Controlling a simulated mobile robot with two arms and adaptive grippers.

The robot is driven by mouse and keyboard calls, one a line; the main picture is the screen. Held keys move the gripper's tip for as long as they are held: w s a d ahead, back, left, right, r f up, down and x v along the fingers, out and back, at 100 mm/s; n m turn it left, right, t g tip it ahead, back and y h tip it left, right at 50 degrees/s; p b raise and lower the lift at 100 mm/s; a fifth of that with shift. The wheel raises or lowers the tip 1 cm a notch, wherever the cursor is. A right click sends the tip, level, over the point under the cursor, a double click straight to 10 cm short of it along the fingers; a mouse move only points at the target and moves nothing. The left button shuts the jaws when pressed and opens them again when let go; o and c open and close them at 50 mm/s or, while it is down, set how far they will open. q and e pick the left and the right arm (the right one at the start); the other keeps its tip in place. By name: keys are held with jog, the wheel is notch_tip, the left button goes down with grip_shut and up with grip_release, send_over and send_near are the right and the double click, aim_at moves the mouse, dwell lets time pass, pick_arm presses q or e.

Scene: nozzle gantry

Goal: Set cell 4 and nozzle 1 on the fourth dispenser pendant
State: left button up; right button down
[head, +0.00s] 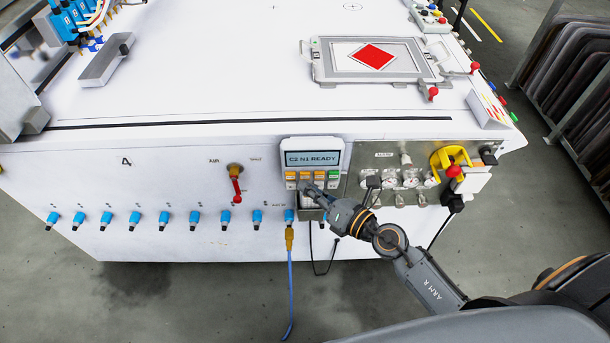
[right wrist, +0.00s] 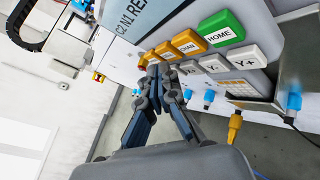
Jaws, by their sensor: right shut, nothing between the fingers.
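One dispenser pendant (head: 312,145) hangs on the front of the white machine in the head view. Its screen (head: 311,159) reads "C2 N1 READY". Below the screen is a row of orange keys and a green key, with white keys under them. In the right wrist view the keys include green HOME (right wrist: 221,26), orange CHAN (right wrist: 191,41) and white Y+ (right wrist: 241,61). My right gripper (head: 308,188) is shut and empty, its tips at the keys. In the right wrist view the tips (right wrist: 160,71) overlap the leftward orange keys; contact is unclear. My left gripper is out of view.
A row of blue fittings (head: 195,217) runs along the machine front. A blue hose (head: 291,280) hangs below the pendant. A red-handled valve (head: 236,180) is left of it. A metal gauge panel (head: 405,160) and yellow bracket (head: 438,165) are right of it.

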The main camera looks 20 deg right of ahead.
jog(key=shift+w+d, duration=0.25)
jog(key=shift+w, duration=0.45)
dwell(1.0)
jog(key=shift+s+a, duration=0.3)
jog(key=shift+s, duration=0.65)
jog(key=shift+s+a, duration=0.25)
jog(key=shift+s, duration=0.55)
jog(key=shift+s+a, duration=0.2)
jog(key=shift+s, duration=0.6)
jog(key=shift+s+a, duration=0.25)
jog(key=shift+s, duration=0.55)
